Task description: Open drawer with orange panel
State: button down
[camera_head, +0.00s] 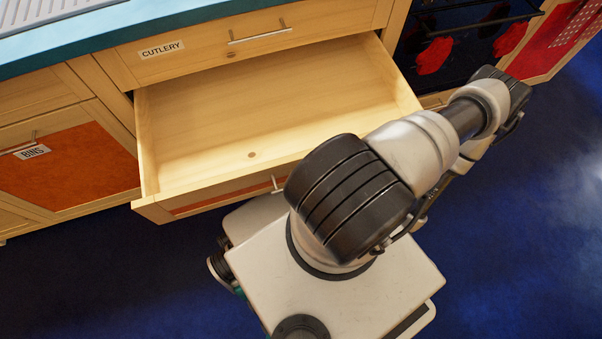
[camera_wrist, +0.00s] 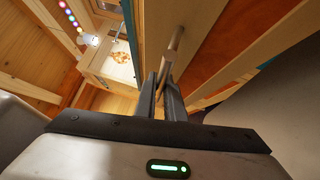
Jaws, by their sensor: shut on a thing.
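The drawer (camera_head: 222,194) with the orange panel is pulled far out under the drawer labelled CUTLERY, and its pale wooden inside looks empty. A thin strip of its orange panel and one end of its bar handle (camera_head: 277,184) show in the head view; my arm hides the rest of the front. In the wrist view, my gripper (camera_wrist: 165,82) is shut on the bar handle (camera_wrist: 174,48), beside the wooden front with its orange panel. My gripper is hidden by my arm in the head view.
The CUTLERY drawer (camera_head: 258,38) above is shut. A BINS cupboard (camera_head: 70,165) with an orange panel stands at the left. An open dark compartment with red items (camera_head: 434,56) is at the right. The blue floor (camera_head: 530,230) at the right is clear.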

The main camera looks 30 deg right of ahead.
jog(key=c, duration=1.9)
grip_release()
jog(key=shift+o, duration=0.2)
jog(key=v, duration=1.7)
jog(key=shift+s, duration=0.25)
jog(key=shift+d, duration=0.1)
